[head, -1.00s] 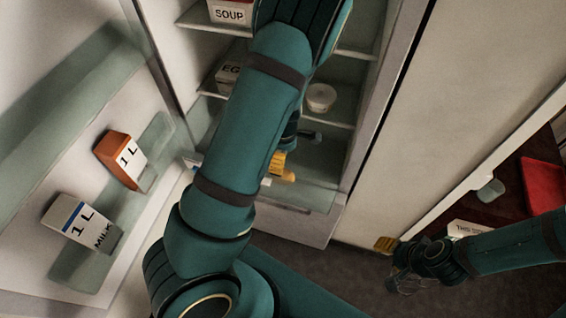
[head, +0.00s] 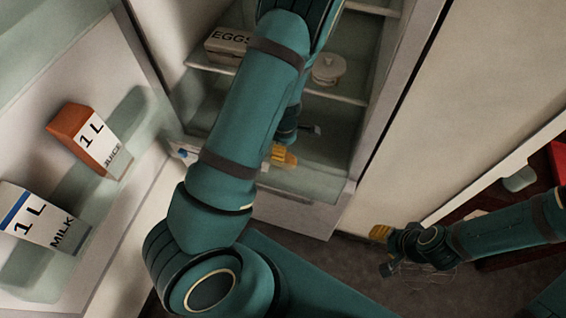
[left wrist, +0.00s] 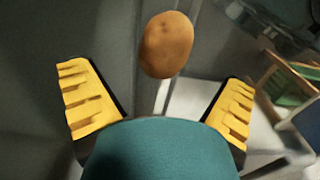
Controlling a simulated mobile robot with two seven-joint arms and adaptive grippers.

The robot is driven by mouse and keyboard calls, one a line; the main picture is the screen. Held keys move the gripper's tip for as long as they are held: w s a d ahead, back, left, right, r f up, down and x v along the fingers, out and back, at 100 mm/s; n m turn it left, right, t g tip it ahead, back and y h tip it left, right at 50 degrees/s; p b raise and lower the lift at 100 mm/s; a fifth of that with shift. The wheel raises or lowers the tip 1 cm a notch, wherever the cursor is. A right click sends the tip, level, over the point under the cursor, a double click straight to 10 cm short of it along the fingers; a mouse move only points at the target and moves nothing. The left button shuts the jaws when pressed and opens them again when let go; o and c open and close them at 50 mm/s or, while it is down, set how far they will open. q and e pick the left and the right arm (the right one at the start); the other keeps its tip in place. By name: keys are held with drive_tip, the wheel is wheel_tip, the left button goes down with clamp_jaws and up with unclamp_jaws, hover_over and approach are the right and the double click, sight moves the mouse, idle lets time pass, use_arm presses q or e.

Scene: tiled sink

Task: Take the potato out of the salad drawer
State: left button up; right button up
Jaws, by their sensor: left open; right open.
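The brown potato (left wrist: 166,45) shows in the left wrist view, ahead of and between the spread yellow fingers of my left gripper (left wrist: 158,80). The fingers stand apart from it and hold nothing. In the head view the left gripper (head: 283,157) is low inside the fridge, mostly hidden by my left arm; one yellow finger shows. The pale front that looks like the salad drawer (head: 305,214) is at the fridge bottom. The potato is not visible in the head view. My right gripper (head: 384,250) is open and empty outside the fridge, over the dark floor.
The open fridge door at left holds a juice carton (head: 92,138) and a milk carton (head: 38,218). An egg box (head: 226,46) and a lidded white pot (head: 328,69) stand on shelves above my left gripper. A red thing (head: 559,160) is at far right.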

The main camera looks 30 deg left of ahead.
use_arm(q)
drive_tip(key=shift+f, duration=0.85)
drive_tip(key=f, duration=0.1)
drive_tip(key=f+b, duration=0.1)
drive_tip(key=f, duration=0.1)
drive_tip(key=f+b, duration=0.1)
drive_tip(key=shift+s+f, duration=0.2)
drive_tip(key=shift+s, duration=0.15)
drive_tip(key=shift+f, duration=0.45)
drive_tip(key=shift+c, duration=0.3)
drive_tip(key=c, duration=1.3)
